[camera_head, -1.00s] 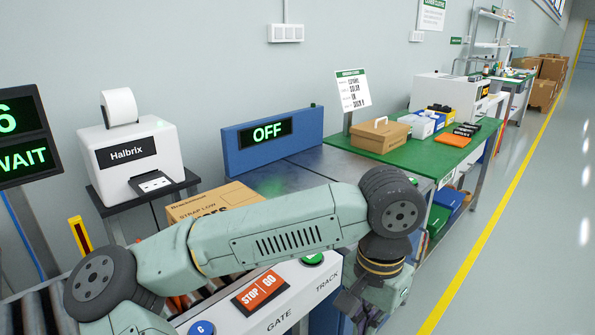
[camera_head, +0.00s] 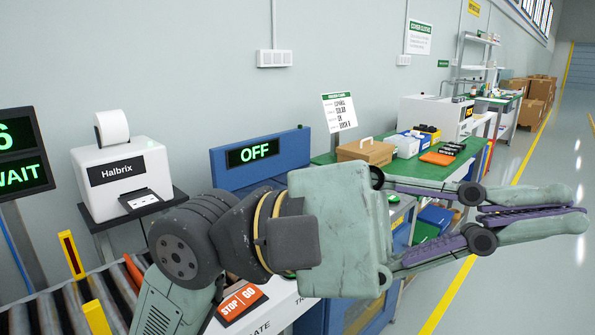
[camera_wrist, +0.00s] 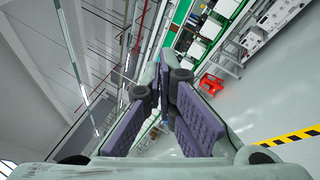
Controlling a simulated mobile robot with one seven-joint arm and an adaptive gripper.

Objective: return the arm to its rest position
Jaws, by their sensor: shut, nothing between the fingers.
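My gripper (camera_head: 535,210) is stretched out toward the right in the head view, with its green body (camera_head: 345,225) large in the foreground. Its two fingers with purple pads come together at the tips and hold nothing. In the wrist view the fingers (camera_wrist: 165,70) also meet at the far end, with no thing between them. My arm is bent at the dark wrist joint, in front of the conveyor and control panel. The gripper points over the aisle floor and hides part of the green table and bins.
A white Halbrix printer (camera_head: 120,175) stands at the left. A blue unit with an OFF display (camera_head: 252,152) is behind my arm. A green table (camera_head: 470,150) carries a cardboard box (camera_head: 365,151). The STOP/GO panel (camera_head: 240,302) is below. Grey floor (camera_head: 530,290) is clear at right.

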